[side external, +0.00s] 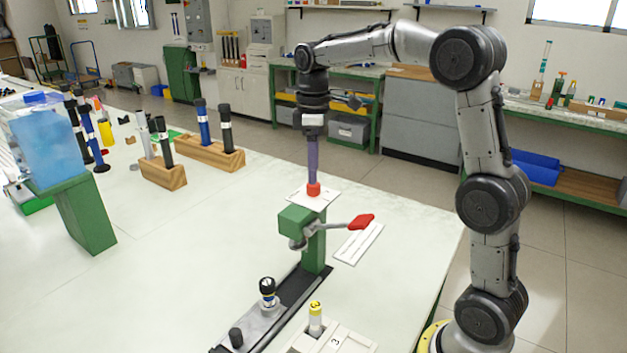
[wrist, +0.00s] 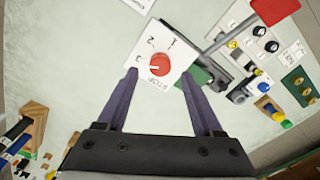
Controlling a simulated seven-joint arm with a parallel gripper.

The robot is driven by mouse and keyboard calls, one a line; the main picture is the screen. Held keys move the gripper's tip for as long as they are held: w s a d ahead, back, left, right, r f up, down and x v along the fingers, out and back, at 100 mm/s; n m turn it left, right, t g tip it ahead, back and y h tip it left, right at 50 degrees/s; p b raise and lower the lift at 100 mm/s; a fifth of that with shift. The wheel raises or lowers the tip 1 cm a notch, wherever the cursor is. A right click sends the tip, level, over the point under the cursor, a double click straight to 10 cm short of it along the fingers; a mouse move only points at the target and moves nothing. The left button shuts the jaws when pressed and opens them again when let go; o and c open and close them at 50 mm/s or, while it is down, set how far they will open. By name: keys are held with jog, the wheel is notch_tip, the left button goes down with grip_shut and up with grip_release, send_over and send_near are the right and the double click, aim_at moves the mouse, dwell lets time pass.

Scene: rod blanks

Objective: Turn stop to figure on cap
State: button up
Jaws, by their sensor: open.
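The red stop knob (wrist: 160,64) sits on a white plate (wrist: 178,50) marked 1, 2, 3 and STOP. A pale mark shows on the knob, but its exact direction is hard to tell. In the side view the red knob (side external: 313,189) is on top of the green stand. My gripper (wrist: 158,72) is open, pointing down, with its purple fingers on either side of the knob; I cannot tell if they touch it. A yellow cap (side external: 315,307) tops a pale rod at the front, with a dark figure too small to read.
A red-handled lever (side external: 361,222) sticks out from the green stand (side external: 314,250). A black-capped piece (side external: 267,286) stands on the rail. A pale block (side external: 335,342) bears a 3. Wooden racks (side external: 212,153) hold rods at the back. The table's left middle is clear.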

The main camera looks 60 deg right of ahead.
aim_at(313, 189)
jog(key=shift+f, duration=2.05)
grip_shut()
